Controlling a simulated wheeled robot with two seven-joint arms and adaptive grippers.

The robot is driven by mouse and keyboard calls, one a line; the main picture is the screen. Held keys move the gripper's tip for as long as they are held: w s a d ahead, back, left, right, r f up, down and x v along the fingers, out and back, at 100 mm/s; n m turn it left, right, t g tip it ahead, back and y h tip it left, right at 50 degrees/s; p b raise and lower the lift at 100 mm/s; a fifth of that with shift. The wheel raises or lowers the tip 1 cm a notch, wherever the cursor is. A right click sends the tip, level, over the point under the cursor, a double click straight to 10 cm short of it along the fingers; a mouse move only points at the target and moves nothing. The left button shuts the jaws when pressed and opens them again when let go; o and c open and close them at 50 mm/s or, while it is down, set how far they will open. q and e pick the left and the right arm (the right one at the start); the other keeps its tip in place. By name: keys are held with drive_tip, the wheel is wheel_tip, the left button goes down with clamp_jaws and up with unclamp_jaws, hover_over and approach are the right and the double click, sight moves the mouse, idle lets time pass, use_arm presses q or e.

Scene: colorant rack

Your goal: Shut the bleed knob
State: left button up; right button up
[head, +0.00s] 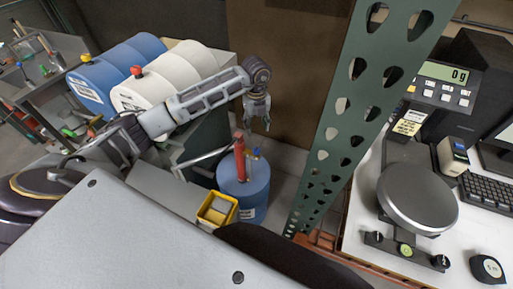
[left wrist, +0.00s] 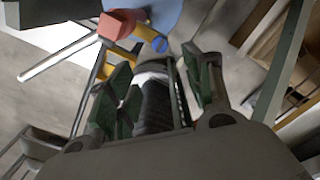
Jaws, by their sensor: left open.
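A blue drum (head: 244,192) stands on the floor with a red pump (head: 240,158) upright on top. A small blue knob (head: 256,152) sits beside the pump's upper part; it looks like the bleed knob. In the left wrist view, a blue slotted knob (left wrist: 160,44) sits at the end of a yellow part, next to a red block (left wrist: 118,23). My left gripper (head: 257,124) hangs open and empty, fingers down, above the pump and knob. In the left wrist view, the knob is beyond the open fingers (left wrist: 162,88), apart from them. My right gripper is not in view.
A yellow bin (head: 217,208) sits left of the drum. A blue barrel (head: 112,72) and a white barrel (head: 170,75) lie behind my left arm. A green perforated post (head: 355,105) rises right of the drum. A scale (head: 418,197) stands on the right bench.

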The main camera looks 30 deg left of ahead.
sight(257, 149)
use_arm(q)
wheel_tip(257, 149, down, 12)
drive_tip(key=shift+r+p, duration=0.15)
drive_tip(key=shift+p, duration=1)
drive_tip(key=shift+f, duration=1)
drive_tip(key=shift+c, duration=0.9)
drive_tip(key=c, duration=0.9)
